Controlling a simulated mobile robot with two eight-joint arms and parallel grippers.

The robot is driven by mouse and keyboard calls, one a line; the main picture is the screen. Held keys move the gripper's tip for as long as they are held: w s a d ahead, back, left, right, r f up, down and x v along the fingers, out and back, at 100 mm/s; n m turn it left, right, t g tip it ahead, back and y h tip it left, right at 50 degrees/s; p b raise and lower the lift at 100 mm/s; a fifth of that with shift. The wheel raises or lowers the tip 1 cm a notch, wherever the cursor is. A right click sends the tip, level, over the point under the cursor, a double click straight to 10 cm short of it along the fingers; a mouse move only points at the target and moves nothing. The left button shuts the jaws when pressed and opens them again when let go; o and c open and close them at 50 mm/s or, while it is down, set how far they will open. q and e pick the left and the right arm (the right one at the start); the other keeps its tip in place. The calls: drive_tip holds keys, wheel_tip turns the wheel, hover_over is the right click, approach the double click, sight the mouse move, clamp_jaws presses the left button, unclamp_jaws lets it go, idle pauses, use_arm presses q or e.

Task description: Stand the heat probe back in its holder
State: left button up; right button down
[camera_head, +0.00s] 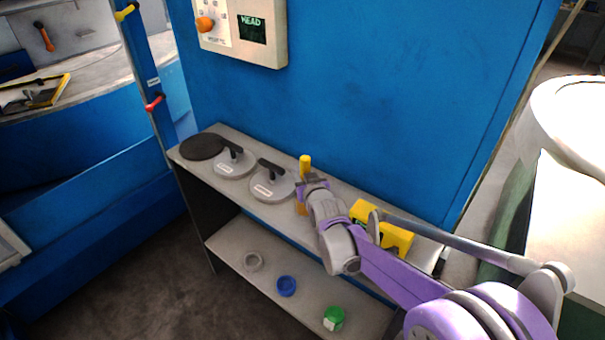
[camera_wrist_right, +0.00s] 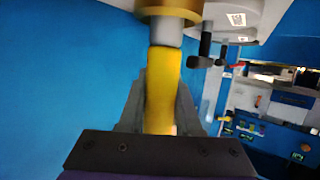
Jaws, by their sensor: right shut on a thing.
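The heat probe has a yellow handle (camera_head: 305,163) that stands roughly upright above the top shelf of the bench. My right gripper (camera_head: 312,184) is shut around this handle. In the right wrist view the handle (camera_wrist_right: 162,90) lies between the two dark fingers of the gripper (camera_wrist_right: 160,105), with a grey collar (camera_wrist_right: 167,33) and a wider brass-coloured part (camera_wrist_right: 170,12) beyond it. In the head view a yellowish part shows just below the gripper. I cannot tell whether the brass part belongs to the probe or its holder. My left gripper is out of view.
On the top shelf (camera_head: 222,130) are a dark disc (camera_head: 202,147), two round grey dies with black handles (camera_head: 234,163) (camera_head: 272,184), and a yellow box (camera_head: 397,238) partly behind my arm. Rings and a green roll (camera_head: 333,319) lie on the lower shelf. A blue panel (camera_head: 390,90) rises behind.

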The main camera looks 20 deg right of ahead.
drive_tip(key=shift+f+b, duration=0.3)
drive_tip(key=shift+f, duration=0.3)
drive_tip(key=c, duration=0.5)
unclamp_jaws()
drive_tip(key=v, duration=1.1)
drive_tip(key=s+f+g, duration=0.3)
drive_tip(key=s, duration=0.6)
drive_tip(key=s+f+g+p, duration=0.1)
drive_tip(key=s+f+g, duration=0.2)
drive_tip(key=s, duration=0.6)
drive_tip(key=s+f+g, duration=0.3)
drive_tip(key=s+f, duration=0.1)
drive_tip(key=s, duration=0.6)
drive_tip(key=shift+d+f, duration=0.15)
drive_tip(key=shift+f, duration=0.25)
